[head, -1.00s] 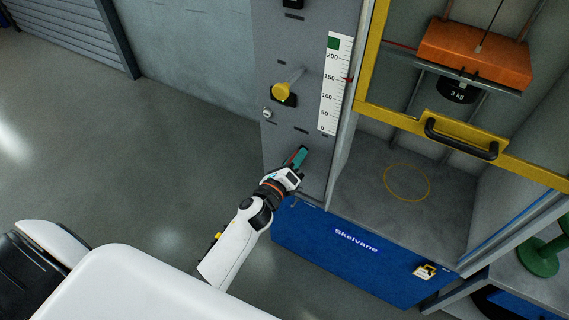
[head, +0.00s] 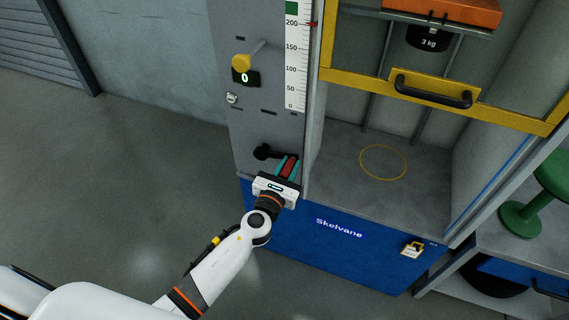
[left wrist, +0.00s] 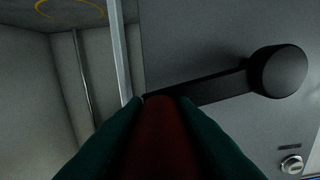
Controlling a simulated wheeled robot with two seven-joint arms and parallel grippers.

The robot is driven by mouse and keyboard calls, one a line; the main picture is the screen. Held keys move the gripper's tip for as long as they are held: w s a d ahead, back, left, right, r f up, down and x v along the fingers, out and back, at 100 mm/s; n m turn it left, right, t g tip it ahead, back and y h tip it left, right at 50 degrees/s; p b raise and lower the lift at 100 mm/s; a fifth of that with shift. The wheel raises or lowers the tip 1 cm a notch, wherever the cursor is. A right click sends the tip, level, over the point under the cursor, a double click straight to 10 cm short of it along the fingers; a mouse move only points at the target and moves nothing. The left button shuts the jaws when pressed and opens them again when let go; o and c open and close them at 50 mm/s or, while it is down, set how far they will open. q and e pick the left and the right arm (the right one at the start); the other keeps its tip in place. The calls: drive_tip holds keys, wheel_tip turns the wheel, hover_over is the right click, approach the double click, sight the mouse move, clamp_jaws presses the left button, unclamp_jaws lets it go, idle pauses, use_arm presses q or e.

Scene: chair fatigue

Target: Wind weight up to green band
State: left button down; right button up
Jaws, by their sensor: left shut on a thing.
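The black 3 kg weight (head: 428,40) hangs below an orange block (head: 446,10) in the cabinet, above the yellow guard bar. The white scale (head: 296,70) has a green band (head: 291,8) at its top. A small red pointer (head: 312,23) is level with about the 200 mark, just below the band. The black crank (head: 263,152) has its arm pointing right to a red handle (head: 290,168). My left gripper (head: 286,170) is shut on this handle. The left wrist view shows the red handle (left wrist: 168,130) between the teal fingers and the crank hub (left wrist: 278,72) at right.
The yellow guard (head: 345,75) with a black handle crosses the cabinet front. A yellow ring (head: 383,162) marks the empty floor. A green stand (head: 522,218) is at right.

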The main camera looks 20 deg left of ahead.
use_arm(q)
drive_tip(key=shift+s+f+m+b, duration=0.15)
drive_tip(key=shift+f+m+b, duration=0.7)
drive_tip(key=shift+f+m, duration=2.05)
drive_tip(key=c, duration=1.2)
unclamp_jaws()
drive_tip(key=shift+r, duration=0.15)
drive_tip(key=shift+a, duration=0.1)
drive_tip(key=s, duration=0.8)
drive_tip(key=s+a, duration=0.1)
drive_tip(key=s, duration=0.2)
drive_tip(key=shift+s, duration=0.4)
